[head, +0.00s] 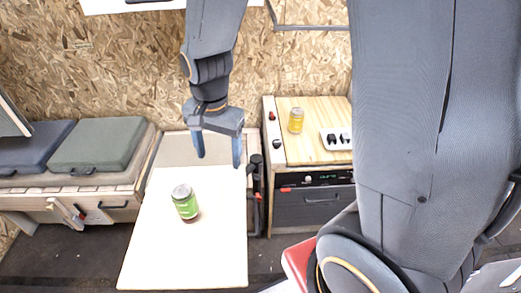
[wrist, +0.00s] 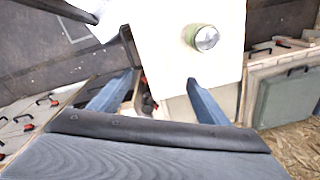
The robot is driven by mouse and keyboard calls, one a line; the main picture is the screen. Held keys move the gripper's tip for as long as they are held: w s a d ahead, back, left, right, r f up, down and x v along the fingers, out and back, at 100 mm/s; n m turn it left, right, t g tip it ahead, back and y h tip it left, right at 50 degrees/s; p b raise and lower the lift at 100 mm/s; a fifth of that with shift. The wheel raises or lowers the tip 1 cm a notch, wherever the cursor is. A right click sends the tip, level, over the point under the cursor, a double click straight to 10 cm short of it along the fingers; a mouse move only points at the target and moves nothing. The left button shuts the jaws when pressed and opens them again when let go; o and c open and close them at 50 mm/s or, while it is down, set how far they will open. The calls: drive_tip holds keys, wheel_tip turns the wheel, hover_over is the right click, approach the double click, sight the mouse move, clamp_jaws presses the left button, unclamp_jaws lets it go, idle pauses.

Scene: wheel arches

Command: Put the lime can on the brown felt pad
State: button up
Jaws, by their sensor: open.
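The lime can (head: 185,204) is green with a silver top and stands upright on a white table board (head: 215,255). It also shows in the wrist view (wrist: 191,35), at the upper right, seen from above. My gripper (head: 218,161) is open and empty, fingers pointing down, above the back part of the table. It is behind and to the right of the can, apart from it. The two blue fingers also show in the wrist view (wrist: 160,80) with nothing between them. I cannot clearly make out a brown felt pad in either view.
A yellow can (head: 296,121) stands on a wooden counter (head: 300,152) at the right, beside a white switch panel (head: 337,139). A green cushioned box (head: 96,145) sits on the left bench. The board around the lime can is clear.

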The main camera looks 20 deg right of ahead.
drive_tip(key=s+d+r+n, duration=0.2)
drive_tip(key=s+d+n, duration=0.4)
drive_tip(key=d+n, duration=0.2)
drive_tip(key=shift+d+r+t, duration=0.2)
drive_tip(key=shift+d+t, duration=0.2)
drive_tip(key=shift+d, duration=0.4)
drive_tip(key=shift+w, duration=0.1)
drive_tip(key=shift+f+b, duration=0.55)
drive_tip(key=shift+f, duration=0.05)
